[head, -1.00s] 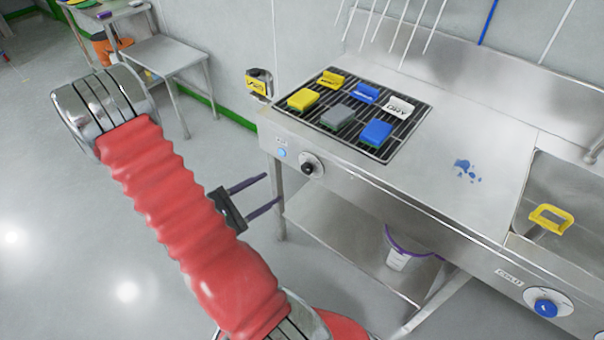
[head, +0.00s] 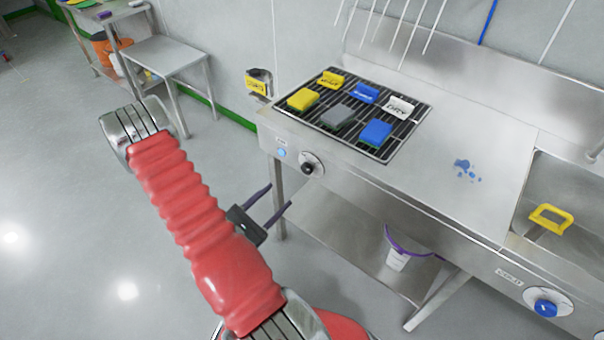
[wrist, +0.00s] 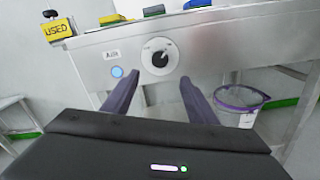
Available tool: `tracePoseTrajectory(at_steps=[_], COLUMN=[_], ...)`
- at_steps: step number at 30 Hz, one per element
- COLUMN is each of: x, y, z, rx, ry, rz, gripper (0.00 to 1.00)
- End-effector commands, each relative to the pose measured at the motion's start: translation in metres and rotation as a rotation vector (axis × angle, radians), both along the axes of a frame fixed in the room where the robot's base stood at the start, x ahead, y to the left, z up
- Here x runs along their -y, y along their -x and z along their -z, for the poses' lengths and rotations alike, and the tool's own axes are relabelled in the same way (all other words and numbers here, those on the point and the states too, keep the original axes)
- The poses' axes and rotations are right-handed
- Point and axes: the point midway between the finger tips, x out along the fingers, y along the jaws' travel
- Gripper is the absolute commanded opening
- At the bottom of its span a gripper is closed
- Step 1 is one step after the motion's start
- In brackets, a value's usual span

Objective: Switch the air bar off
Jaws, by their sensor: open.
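The air bar's control is a black knob on a pale round dial (head: 312,164) on the steel bench front, left of centre. In the wrist view the knob (wrist: 159,58) sits straight ahead between my fingers, with a label reading like "AIR" (wrist: 111,54) at its left and a blue round light (wrist: 117,71) below the label. A pointer mark shows on the knob, but its setting is too small to read. My gripper (head: 280,199) is open and empty. Its fingers are below and short of the knob, apart from it.
A yellow "USED" holder (head: 257,83) is at the bench's left end. A blue knob (head: 546,308) is far right.

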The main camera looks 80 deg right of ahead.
Motion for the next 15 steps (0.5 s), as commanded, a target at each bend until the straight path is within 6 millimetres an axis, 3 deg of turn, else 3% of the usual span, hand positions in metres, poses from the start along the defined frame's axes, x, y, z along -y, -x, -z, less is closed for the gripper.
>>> tracePoseTrajectory(at_steps=[15], x=[0.042], y=[0.019], z=[0.000], rx=[0.001], ry=[0.000], rz=[0.004], gripper=[0.53])
